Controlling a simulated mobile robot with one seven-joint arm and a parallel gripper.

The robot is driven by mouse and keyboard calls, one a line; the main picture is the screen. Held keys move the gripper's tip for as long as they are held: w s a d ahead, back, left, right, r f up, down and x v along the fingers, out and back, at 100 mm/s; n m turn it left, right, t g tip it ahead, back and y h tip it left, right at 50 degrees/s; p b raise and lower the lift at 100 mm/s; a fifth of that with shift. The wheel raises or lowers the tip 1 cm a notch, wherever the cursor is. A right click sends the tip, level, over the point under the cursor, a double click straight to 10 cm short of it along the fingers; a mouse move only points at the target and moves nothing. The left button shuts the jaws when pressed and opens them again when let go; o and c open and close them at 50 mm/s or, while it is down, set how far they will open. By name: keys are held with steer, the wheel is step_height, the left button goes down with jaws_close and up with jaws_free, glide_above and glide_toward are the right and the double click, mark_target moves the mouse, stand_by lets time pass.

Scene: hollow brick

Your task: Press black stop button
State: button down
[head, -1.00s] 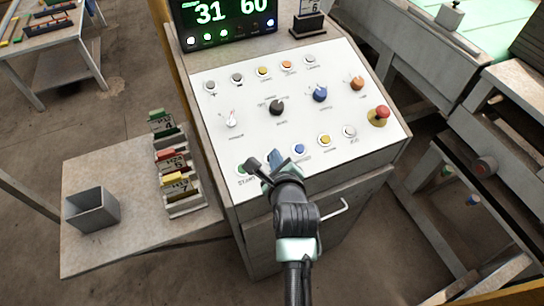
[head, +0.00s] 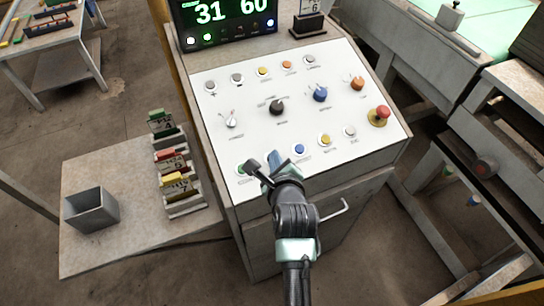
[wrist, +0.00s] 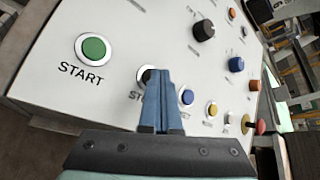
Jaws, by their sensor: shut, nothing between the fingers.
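The black stop button (wrist: 144,76) shows in the wrist view just left of my fingertips, with part of its pale ring and its label covered by the fingers. My gripper (wrist: 161,75) is shut and empty, its blue fingers together over the panel beside the button. I cannot tell whether the tips touch the panel. In the head view my gripper (head: 274,156) is over the lower left of the white control panel (head: 210,137), and the stop button is hidden behind it. The green start button (wrist: 93,48) is left of the stop button.
A blue button (head: 299,149), a yellow button (head: 325,139) and a red emergency knob (head: 380,114) lie to the right. Knobs, including a black one (head: 277,107), stand above. A drawer handle (head: 334,211) sticks out below. A grey bin (head: 91,211) stands on the side table.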

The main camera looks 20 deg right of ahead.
stand_by(0.3)
steer(key=shift+s+r+p, duration=0.25)
steer(key=shift+r+p, duration=0.5)
steer(key=shift+p, duration=0.2)
steer(key=shift+r, duration=0.1)
steer(key=r+p, duration=0.2)
steer(key=s+r+p, duration=0.1)
steer(key=r+p, duration=0.1)
steer(key=p, duration=0.1)
steer(key=shift+s+r, duration=0.2)
steer(key=shift+r, duration=0.05)
stand_by(0.5)
